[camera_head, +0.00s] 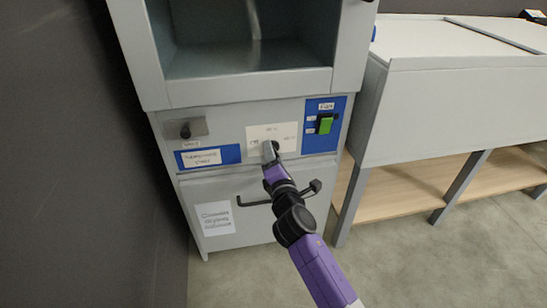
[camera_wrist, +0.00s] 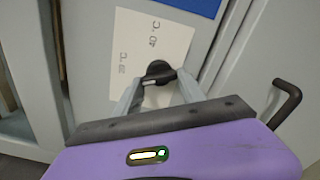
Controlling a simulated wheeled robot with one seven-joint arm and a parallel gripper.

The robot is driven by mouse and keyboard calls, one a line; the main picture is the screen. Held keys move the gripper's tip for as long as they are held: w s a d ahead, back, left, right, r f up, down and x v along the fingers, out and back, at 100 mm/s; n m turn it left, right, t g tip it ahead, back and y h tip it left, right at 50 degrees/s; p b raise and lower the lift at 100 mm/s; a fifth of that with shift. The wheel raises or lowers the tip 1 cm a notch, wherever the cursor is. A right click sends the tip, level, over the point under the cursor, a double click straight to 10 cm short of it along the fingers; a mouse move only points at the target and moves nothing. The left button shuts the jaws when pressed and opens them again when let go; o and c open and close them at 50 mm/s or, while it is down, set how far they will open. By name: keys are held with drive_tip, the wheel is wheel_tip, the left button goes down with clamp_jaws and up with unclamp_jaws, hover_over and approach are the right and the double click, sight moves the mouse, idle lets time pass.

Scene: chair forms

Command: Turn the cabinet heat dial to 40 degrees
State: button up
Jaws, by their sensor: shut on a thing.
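The heat dial (camera_wrist: 160,72) is a black knob on a white label plate (camera_wrist: 150,28) on the cabinet front. In the wrist view the plate shows a "40 °C" mark and another mark that looks like "20 °C". A pale stripe shows at the knob's left end, on the side away from the 40 mark. My gripper (camera_wrist: 158,84) is shut on the dial, with one grey finger on each side. In the head view, my gripper (camera_head: 270,151) reaches the plate (camera_head: 286,133) and mostly hides the dial.
A green switch (camera_head: 325,125) on a blue panel is right of the dial; a black knob (camera_head: 186,131) is to the left. A black door handle (camera_head: 316,186) sticks out below, close to my wrist. A grey bench (camera_head: 450,105) stands at right, a dark wall at left.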

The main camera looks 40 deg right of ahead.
drive_tip(key=shift+s+d+r+m+b, duration=0.15)
drive_tip(key=shift+m+b, duration=1.8)
drive_tip(key=shift+m, duration=2.9)
drive_tip(key=shift+a+r+m+b, duration=0.1)
drive_tip(key=shift+m+b, duration=1.85)
drive_tip(key=shift+m, duration=2.9)
drive_tip(key=o, duration=1.4)
drive_tip(key=shift+r, duration=0.1)
drive_tip(key=shift+c, duration=0.2)
drive_tip(key=p+v, duration=0.1)
drive_tip(key=v, duration=0.6)
drive_tip(key=shift+s+a, duration=0.2)
drive_tip(key=shift+s, duration=0.15)
